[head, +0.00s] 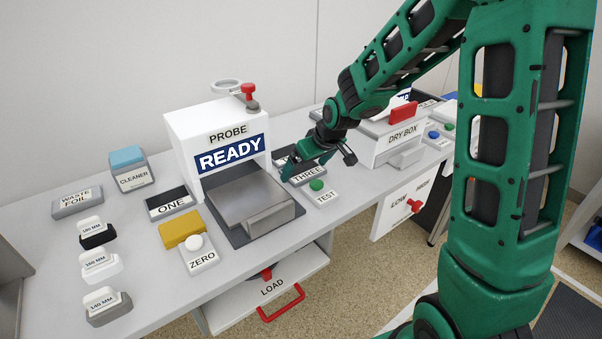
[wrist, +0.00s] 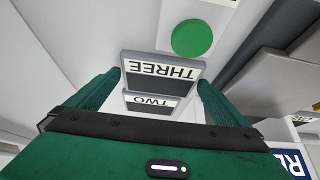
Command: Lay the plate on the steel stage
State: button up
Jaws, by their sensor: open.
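The steel stage (head: 245,197) is a grey metal block on a dark base, in front of the white probe housing; its top looks bare. Label holders ONE (head: 170,202), THREE (head: 308,176) and TWO (wrist: 150,103) each show a dark flat face. I cannot tell which piece is the plate. My gripper (head: 319,165) is open above the THREE holder, to the right of the stage. In the wrist view its fingers (wrist: 158,80) stand apart, with the THREE holder (wrist: 163,70) between and beyond them and TWO nearer the palm. Nothing is held. TWO is mostly hidden in the head view.
The probe housing (head: 215,140) reads READY. A green TEST button (head: 316,185) sits right of the stage, and a yellow block (head: 182,228) and ZERO button (head: 195,242) sit left. The dry box (head: 400,138) stands behind right.

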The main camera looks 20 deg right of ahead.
jog(key=c, duration=0.9)
jog(key=shift+r, duration=0.1)
